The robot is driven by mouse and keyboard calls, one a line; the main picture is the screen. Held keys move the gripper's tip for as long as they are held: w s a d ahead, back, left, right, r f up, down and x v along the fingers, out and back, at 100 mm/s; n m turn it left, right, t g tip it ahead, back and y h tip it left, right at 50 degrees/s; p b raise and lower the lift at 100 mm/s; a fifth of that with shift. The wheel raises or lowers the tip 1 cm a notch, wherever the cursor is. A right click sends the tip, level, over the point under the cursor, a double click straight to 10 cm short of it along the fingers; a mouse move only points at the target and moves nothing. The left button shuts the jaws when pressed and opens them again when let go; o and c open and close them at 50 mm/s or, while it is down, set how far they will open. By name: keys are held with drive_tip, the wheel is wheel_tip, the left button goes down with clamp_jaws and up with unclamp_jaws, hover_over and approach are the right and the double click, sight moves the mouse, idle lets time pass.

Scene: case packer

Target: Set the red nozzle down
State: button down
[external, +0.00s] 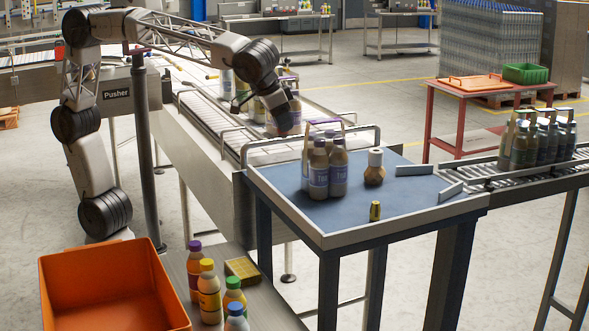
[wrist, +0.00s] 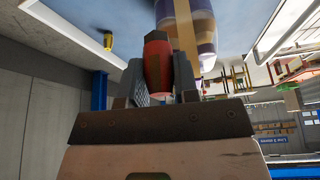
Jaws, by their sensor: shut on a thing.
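The red nozzle (wrist: 156,52) is between the two fingers of my gripper (wrist: 158,75) in the wrist view. My gripper is shut on it. In the external view the end of my arm is over the line behind the blue-topped table (external: 420,190); the fingers are hard to make out there and the red nozzle cannot be seen. A gold nozzle (external: 375,211) stands on the table near its front edge; it also shows in the wrist view (wrist: 108,40). Bottles in a carrier (external: 328,172) stand on the table's left part.
A brown round bottle with a pale cap (external: 374,170) stands right of the carrier. White guides (external: 414,170) edge the table's right side. An orange bin (external: 110,285) and several capped bottles (external: 209,290) are at front left. The table's front right is mostly clear.

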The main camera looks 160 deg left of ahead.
drive_tip(key=w+d+r+m, duration=0.1)
drive_tip(key=w+d+r, duration=0.1)
drive_tip(key=w+r, duration=0.3)
drive_tip(key=w+a+f+n+g, duration=0.15)
drive_tip(key=a+f, duration=0.25)
drive_tip(key=a, duration=0.9)
drive_tip(key=w+a+f+n, duration=0.1)
drive_tip(key=a+f+n, duration=0.15)
drive_tip(key=a, duration=1.05)
drive_tip(key=s+a+f+n, duration=0.1)
drive_tip(key=s+a+f, duration=0.2)
drive_tip(key=s+a, duration=0.3)
drive_tip(key=s+a+f+n+g, duration=0.1)
drive_tip(key=s+a+f, duration=0.2)
drive_tip(key=s+a, duration=0.3)
drive_tip(key=s+a+f+n, duration=0.2)
drive_tip(key=s+a, duration=0.4)
drive_tip(key=s, duration=0.3)
drive_tip(key=shift+a+f+h, duration=0.2)
drive_tip(key=shift+f+h, duration=0.1)
drive_tip(key=shift+f, duration=0.4)
drive_tip(key=shift+f, duration=2)
drive_tip(key=shift+f, duration=0.1)
drive_tip(key=shift+f, duration=1.9)
